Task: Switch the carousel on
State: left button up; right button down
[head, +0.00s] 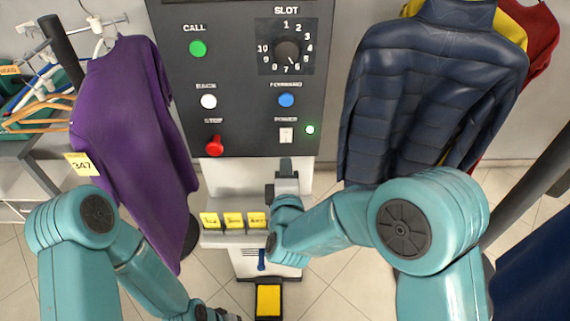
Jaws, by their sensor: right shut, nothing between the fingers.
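A dark control panel (235,75) stands upright ahead of me. Its white POWER switch (286,135) is at the lower right, with a small bright green lamp (310,129) just right of it. My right gripper (286,164) is shut and empty, pointing up at the panel's lower edge, a little below the switch in the picture. I cannot tell whether it touches the panel. The switch is not covered. My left gripper (228,316) is low at the bottom edge, mostly cut off, and its fingers cannot be made out.
The panel also has a green CALL button (198,48), a SLOT dial (287,50), a white BACK button (208,101), a blue FORWARD button (286,100) and a red STOP knob (214,145). A purple shirt (125,130) hangs left, a navy jacket (415,90) right. Yellow tags (233,220) sit on a ledge below.

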jog(key=s+f+b, duration=0.1)
jog(key=s+b, duration=0.1)
jog(key=s, duration=0.5)
jog(key=shift+s+d+f, duration=0.15)
jog(key=shift+s+f, duration=0.05)
jog(key=shift+s, duration=0.05)
